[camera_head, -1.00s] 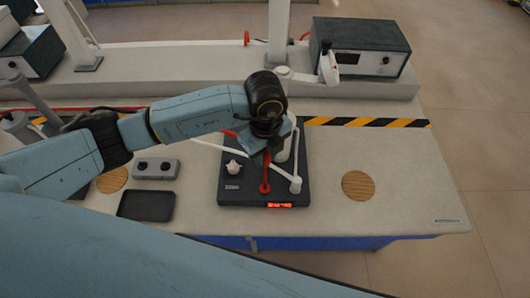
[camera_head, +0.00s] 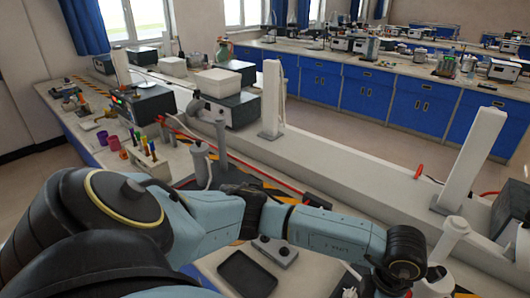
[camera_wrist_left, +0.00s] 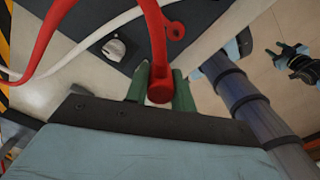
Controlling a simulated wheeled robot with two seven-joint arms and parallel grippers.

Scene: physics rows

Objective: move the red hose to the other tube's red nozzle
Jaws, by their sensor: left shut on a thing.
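My left gripper (camera_wrist_left: 160,88) shows green fingers in the left wrist view. It is shut on the red hose (camera_wrist_left: 156,45), whose round end shows between the fingers. The hose runs up out of the picture, and a red curve (camera_wrist_left: 45,45) shows at the left. A small red piece with a round, holed end (camera_wrist_left: 175,31) is just right of the hose; I cannot tell whether it is the nozzle. A white tube (camera_wrist_left: 75,65) crosses at the left. In the head view my left arm reaches to the lower right and its gripper is hidden. My right gripper is not seen.
A white knob (camera_wrist_left: 115,47) sits on a dark base in the wrist view. In the head view, a black tray (camera_head: 246,274) and a grey two-knob box (camera_head: 275,250) lie near my arm. White posts (camera_head: 272,98) stand on the raised ledge behind.

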